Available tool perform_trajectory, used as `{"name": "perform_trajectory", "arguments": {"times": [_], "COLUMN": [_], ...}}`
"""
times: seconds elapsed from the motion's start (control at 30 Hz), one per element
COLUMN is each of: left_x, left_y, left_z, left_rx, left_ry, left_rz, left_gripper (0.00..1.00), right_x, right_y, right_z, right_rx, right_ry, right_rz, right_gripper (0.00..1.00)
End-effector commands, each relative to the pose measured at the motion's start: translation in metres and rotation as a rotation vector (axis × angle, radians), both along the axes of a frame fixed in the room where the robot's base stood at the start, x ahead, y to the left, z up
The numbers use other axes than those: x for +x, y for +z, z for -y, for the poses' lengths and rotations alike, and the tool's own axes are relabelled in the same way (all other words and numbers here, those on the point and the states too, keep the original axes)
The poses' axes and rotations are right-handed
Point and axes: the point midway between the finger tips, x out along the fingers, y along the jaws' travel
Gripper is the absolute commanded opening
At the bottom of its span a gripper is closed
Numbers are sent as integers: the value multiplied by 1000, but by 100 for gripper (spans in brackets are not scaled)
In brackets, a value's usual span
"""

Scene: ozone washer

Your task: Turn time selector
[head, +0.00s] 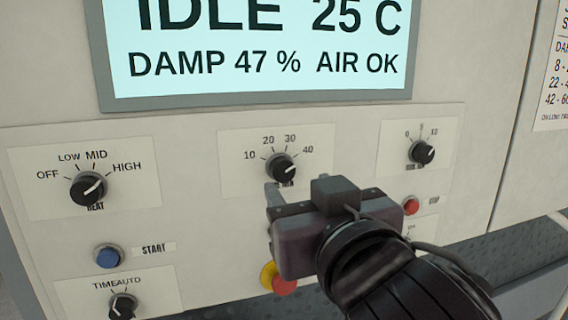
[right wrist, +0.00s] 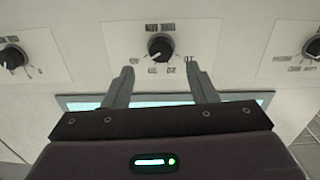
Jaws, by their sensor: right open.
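The time selector (head: 282,167) is a round black knob on a white plate marked 10, 20, 30 and 40. Its white pointer line leans to the right, toward 40. In the right wrist view the knob (right wrist: 160,47) shows upside down, just beyond the fingertips and between their lines. My right gripper (head: 295,188) is open and empty, just below and in front of the knob. Both fingers of the gripper (right wrist: 160,69) show apart in the right wrist view, one to each side. I see no contact with the knob. My left gripper is out of view.
A heat knob (head: 88,189) and blue start button (head: 108,257) are at left. A TIME/AUTO knob (head: 123,307) is below. Another knob (head: 422,152) and a red stop button (head: 411,206) are at right. A lit display (head: 255,75) is above. A red-and-yellow button (head: 268,275) is partly hidden.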

Motion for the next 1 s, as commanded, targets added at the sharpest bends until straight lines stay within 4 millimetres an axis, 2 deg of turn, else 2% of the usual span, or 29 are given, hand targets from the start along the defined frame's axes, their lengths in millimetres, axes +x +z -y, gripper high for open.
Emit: {"name": "perform_trajectory", "arguments": {"times": [0.03, 0.3, 0.47, 0.7, 1.0], "left_x": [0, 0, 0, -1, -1], "left_y": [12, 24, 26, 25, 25], "left_z": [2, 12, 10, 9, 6], "left_rx": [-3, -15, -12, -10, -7], "left_ry": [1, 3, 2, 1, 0], "left_rz": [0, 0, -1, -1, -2], "left_gripper": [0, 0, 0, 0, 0], "right_x": [9, 46, 54, 54, 54], "right_y": [4, 2, 0, 0, 0], "right_z": [-1, -14, -16, -16, -16], "right_rx": [-4, -1, 0, 1, 1], "right_ry": [-4, -1, 0, 0, 1], "right_rz": [-6, -4, -2, -1, -1], "right_gripper": [52, 52, 52, 52, 13]}}
